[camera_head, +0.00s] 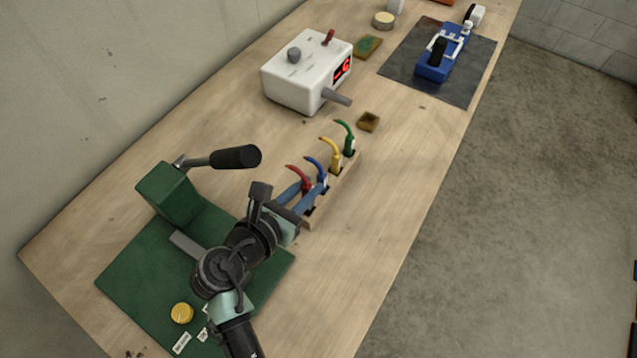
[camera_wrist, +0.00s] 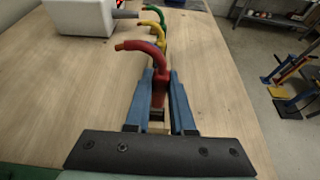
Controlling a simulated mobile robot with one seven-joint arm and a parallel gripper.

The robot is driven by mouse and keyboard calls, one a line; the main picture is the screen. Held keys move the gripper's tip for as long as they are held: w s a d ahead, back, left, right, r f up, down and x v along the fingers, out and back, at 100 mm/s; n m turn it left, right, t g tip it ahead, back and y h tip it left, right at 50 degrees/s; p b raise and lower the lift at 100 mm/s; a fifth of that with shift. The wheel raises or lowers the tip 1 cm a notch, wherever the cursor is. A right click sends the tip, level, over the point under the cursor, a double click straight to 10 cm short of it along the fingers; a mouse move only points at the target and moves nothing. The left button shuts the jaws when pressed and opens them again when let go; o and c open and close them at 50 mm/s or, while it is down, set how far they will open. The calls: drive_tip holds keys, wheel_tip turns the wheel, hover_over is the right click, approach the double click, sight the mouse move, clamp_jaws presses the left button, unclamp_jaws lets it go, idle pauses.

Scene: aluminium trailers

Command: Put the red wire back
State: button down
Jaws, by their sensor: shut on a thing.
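The red wire (camera_head: 298,176) has a curved top with a brownish tip. It stands at the near end of the wooden rack (camera_head: 347,178). My gripper (camera_head: 301,189) has its blue fingers shut on the red wire, which also shows between them in the wrist view (camera_wrist: 160,62). A slot in the rack shows just below the wire in the wrist view. I cannot tell whether the wire's lower end is inside it. The blue wire (camera_head: 316,165), yellow wire (camera_head: 332,151) and green wire (camera_head: 346,134) stand in the rack farther along.
A white box with a red display (camera_head: 302,72) is behind. A blue tool (camera_head: 440,58) lies on a dark mat. The table is clear right of the rack.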

drive_tip(key=shift+s+a+f+b, duration=0.15)
drive_tip(key=shift+f+b, duration=0.15)
drive_tip(key=shift+b, duration=0.15)
wheel_tip(320, 180, down, 3)
drive_tip(key=b, duration=0.4)
drive_tip(key=shift+r, duration=0.15)
drive_tip(key=shift+f, duration=0.2)
drive_tip(key=c, duration=0.8)
unclamp_jaws()
drive_tip(key=shift+o, duration=0.2)
drive_tip(key=shift+r, duration=0.1)
